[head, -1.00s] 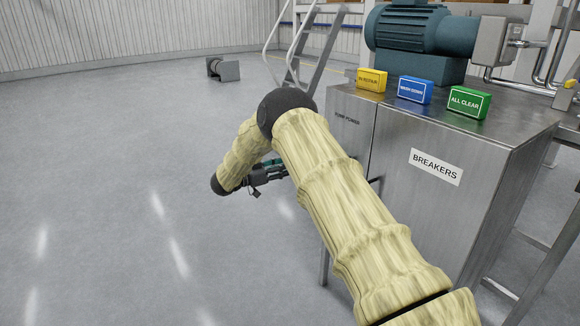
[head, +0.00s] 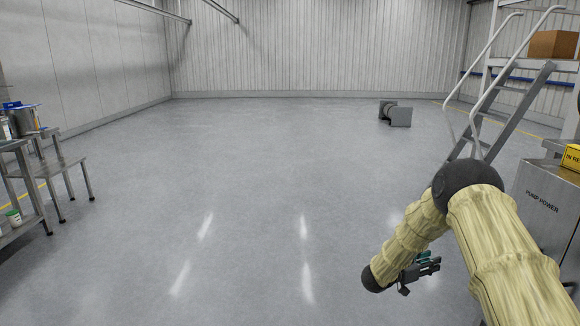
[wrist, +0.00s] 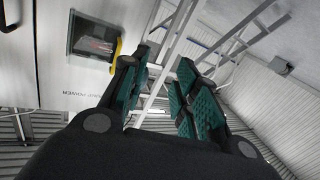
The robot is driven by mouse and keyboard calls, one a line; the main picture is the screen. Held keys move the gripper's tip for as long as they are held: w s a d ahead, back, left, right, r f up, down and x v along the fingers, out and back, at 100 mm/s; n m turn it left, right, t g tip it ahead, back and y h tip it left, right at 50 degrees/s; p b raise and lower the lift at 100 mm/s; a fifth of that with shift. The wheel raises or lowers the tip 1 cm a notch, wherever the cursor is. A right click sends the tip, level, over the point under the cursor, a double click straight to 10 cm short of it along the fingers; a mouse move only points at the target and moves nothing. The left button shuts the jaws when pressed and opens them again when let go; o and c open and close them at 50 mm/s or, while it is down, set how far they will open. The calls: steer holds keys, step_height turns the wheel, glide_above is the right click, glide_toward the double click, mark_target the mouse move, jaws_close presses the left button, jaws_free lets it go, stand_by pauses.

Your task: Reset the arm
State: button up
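My arm, in a tan ribbed sleeve with dark joints, is folded at the lower right of the head view. My gripper (head: 425,268) hangs beside the forearm, above the floor and left of the grey PUMP POWER cabinet (head: 541,215). In the wrist view my gripper (wrist: 160,82) shows two green-padded fingers spread apart with nothing between them. Beyond the fingers is the cabinet face (wrist: 75,75), with a dark window (wrist: 93,40) and a yellow edge piece (wrist: 115,52).
A yellow sign block (head: 571,157) sits on the cabinet top. Metal stairs (head: 505,105) stand behind it. A small grey object (head: 397,115) lies on the far floor. A steel table (head: 45,165) holding containers is at left. The middle floor is clear.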

steer(key=s+a+f+n+t+y+p, duration=0.1)
steer(key=s+a+f+n+y+p, duration=0.1)
steer(key=s+a+f+n+y, duration=0.55)
steer(key=s+a+f+n+t+y+p, duration=0.1)
steer(key=s+a+f+n+y+p, duration=0.2)
steer(key=s+a+f, duration=0.85)
steer(key=s+a+g+y+p, duration=0.1)
steer(key=s+a+g+y, duration=0.1)
steer(key=s, duration=1.1)
steer(key=s+a+r+n+g+y+p, duration=0.1)
steer(key=s+a+g+y, duration=0.1)
steer(key=s, duration=1.1)
steer(key=s+a+g+y+p, duration=0.1)
steer(key=s+g, duration=0.3)
steer(key=s, duration=0.8)
steer(key=shift+s+a+r+y, duration=0.2)
steer(key=shift+s+a+y, duration=0.2)
steer(key=shift+a+y, duration=0.3)
steer(key=shift+d, duration=0.1)
